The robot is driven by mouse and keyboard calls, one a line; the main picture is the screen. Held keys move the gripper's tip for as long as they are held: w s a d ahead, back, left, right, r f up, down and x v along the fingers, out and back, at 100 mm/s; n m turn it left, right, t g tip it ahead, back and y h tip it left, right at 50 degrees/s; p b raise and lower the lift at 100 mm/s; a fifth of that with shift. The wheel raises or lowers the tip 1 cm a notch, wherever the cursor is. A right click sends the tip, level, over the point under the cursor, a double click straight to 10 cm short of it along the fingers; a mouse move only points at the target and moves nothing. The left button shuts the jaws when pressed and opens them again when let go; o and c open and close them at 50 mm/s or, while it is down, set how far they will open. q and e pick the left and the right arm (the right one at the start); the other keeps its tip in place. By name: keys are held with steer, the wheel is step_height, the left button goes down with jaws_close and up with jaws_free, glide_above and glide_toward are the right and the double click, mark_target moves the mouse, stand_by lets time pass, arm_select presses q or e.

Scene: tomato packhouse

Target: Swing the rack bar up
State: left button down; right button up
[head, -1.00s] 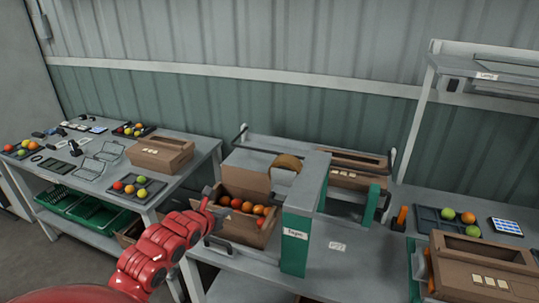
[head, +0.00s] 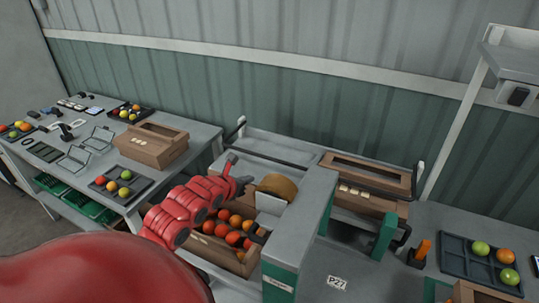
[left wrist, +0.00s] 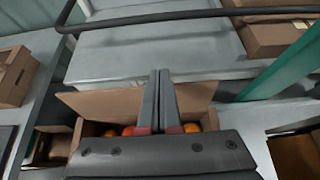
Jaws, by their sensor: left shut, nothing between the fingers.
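The rack bar (head: 268,152) is a thin dark bar. It runs above the grey top behind the tomato carton in the head view. In the left wrist view the bar (left wrist: 200,15) crosses the top of the picture, with a bent left end. My left gripper (head: 248,181) is above the carton, on the near side of the bar. Its fingers (left wrist: 160,75) are shut and empty, and in the left wrist view they appear apart from the bar. My right gripper is not in view.
An open carton (head: 193,246) of tomatoes stands below my left gripper. The left table (head: 85,200) holds trays and tools.

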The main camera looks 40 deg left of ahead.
arm_select(q)
steer(key=shift+w+r, duration=0.1)
steer(key=shift+w, duration=0.05)
stand_by(0.3)
steer(key=p+x, duration=0.2)
steer(key=x, duration=0.7)
steer(key=shift+w+a, duration=0.2)
steer(key=shift+w, duration=0.15)
steer(key=shift+w+a+r+p, duration=0.1)
steer(key=shift+w+r+p, duration=0.05)
steer(key=shift+r+p, duration=0.4)
steer(key=shift+w+r+p, duration=0.15)
steer(key=shift+r+p, duration=0.3)
steer(key=shift+r, duration=0.2)
steer(key=shift+w+r, duration=0.1)
steer(key=shift+r, duration=0.55)
